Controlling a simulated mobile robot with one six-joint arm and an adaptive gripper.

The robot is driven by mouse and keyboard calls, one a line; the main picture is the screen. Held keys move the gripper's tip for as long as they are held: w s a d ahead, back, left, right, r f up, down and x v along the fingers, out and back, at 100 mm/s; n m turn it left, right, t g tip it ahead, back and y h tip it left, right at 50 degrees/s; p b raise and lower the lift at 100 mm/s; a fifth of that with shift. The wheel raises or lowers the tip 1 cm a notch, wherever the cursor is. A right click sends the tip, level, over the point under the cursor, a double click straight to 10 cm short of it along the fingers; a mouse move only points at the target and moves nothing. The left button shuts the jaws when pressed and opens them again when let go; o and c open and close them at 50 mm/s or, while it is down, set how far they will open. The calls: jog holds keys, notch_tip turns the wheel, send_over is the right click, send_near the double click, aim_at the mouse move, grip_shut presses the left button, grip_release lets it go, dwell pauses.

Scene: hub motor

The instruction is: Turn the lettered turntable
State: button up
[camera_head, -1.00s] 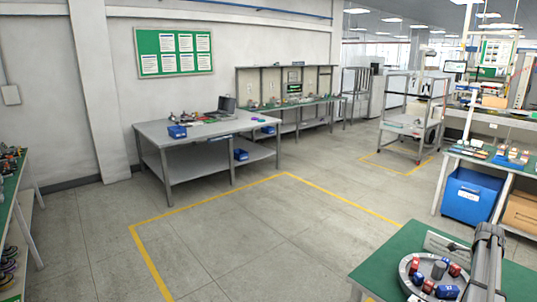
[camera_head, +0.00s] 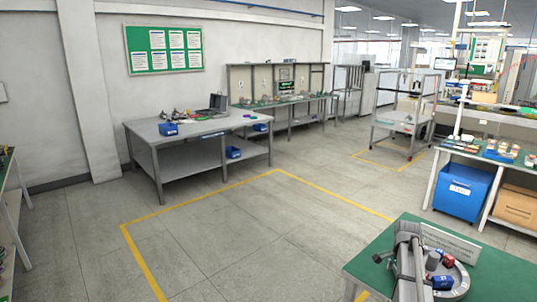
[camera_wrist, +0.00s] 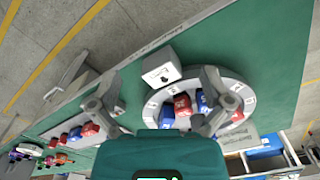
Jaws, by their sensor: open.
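The lettered turntable is a round pale grey disc on the green table (camera_head: 375,262); its right rim (camera_head: 464,279) shows at the bottom right of the head view. A red piece (camera_head: 449,261) and a blue piece (camera_head: 442,283) stand on it, and my arm hides its left part. In the wrist view the lettered rim (camera_wrist: 239,90) carries red and blue pieces. My gripper (camera_wrist: 158,90) is open and empty, its fingers spread wide. The right finger overlaps the disc in the wrist view; I cannot tell whether it touches.
A white block with a black mark (camera_wrist: 160,68) stands beside the turntable. A grey sign (camera_head: 450,243) stands behind it. A blue bin (camera_head: 462,188) and a cardboard box (camera_head: 517,205) are under the bench at the right. The floor left of the green table is clear.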

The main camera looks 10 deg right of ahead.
jog(key=s+a+f+n+b, duration=0.1)
jog(key=s+a+n, duration=0.3)
jog(key=a, duration=0.7)
jog(key=s+a+f+n+b, duration=0.2)
jog(key=a+n, duration=0.5)
jog(key=a, duration=0.5)
jog(key=s+a+f+n+b, duration=0.2)
jog(key=s+a+n, duration=0.4)
jog(key=a, duration=0.6)
jog(key=shift+s+a+f, duration=0.2)
jog(key=shift+s+f, duration=0.25)
jog(key=shift+s, duration=0.05)
